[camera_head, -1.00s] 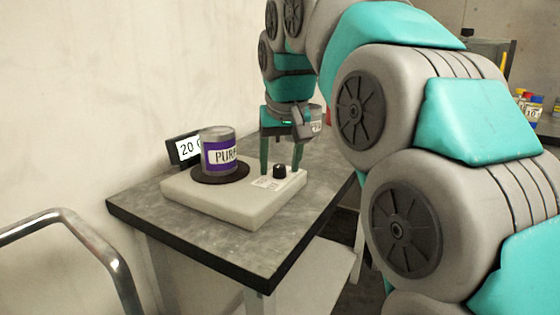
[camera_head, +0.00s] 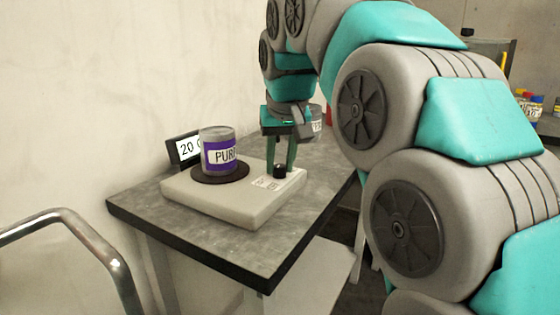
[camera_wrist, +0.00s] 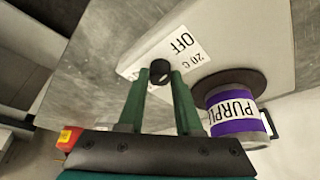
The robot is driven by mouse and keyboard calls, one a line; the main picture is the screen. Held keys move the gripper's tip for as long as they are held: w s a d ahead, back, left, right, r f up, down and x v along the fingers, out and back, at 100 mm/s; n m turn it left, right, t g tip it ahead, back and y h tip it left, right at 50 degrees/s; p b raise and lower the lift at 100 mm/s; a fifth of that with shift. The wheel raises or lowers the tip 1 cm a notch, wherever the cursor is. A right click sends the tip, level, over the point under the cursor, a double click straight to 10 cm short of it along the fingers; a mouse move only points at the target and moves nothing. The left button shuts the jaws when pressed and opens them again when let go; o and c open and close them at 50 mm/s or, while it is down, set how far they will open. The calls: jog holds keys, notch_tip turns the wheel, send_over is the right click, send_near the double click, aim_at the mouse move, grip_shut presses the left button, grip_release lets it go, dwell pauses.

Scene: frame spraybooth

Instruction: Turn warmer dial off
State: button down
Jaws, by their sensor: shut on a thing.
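The warmer (camera_head: 232,208) is a pale flat box on the grey table, with a small black dial (camera_head: 280,171) at its right end. A label (camera_wrist: 173,52) beside the dial reads "OFF" and "20 C" in the wrist view. My gripper (camera_head: 281,167) points down at the dial. In the wrist view its green fingertips (camera_wrist: 160,74) are closed on both sides of the black dial (camera_wrist: 160,67). The dial's pointer mark cannot be made out. A can with a purple label reading "PUR..." (camera_head: 219,153) stands on the warmer's dark round plate (camera_head: 221,178).
A dark display (camera_head: 184,149) showing "20" stands behind the can, near the wall. Another can (camera_head: 316,121) stands behind my gripper. A metal rail (camera_head: 75,226) is at the left. The table's front (camera_head: 225,255) is bare.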

jog(key=shift+n, duration=0.4)
jog(key=c, duration=0.6)
grip_release()
jog(key=shift+r, duration=0.15)
jog(key=v, duration=0.7)
jog(key=shift+d+r, duration=0.15)
jog(key=shift+r, duration=0.1)
jog(key=shift+s, duration=0.15)
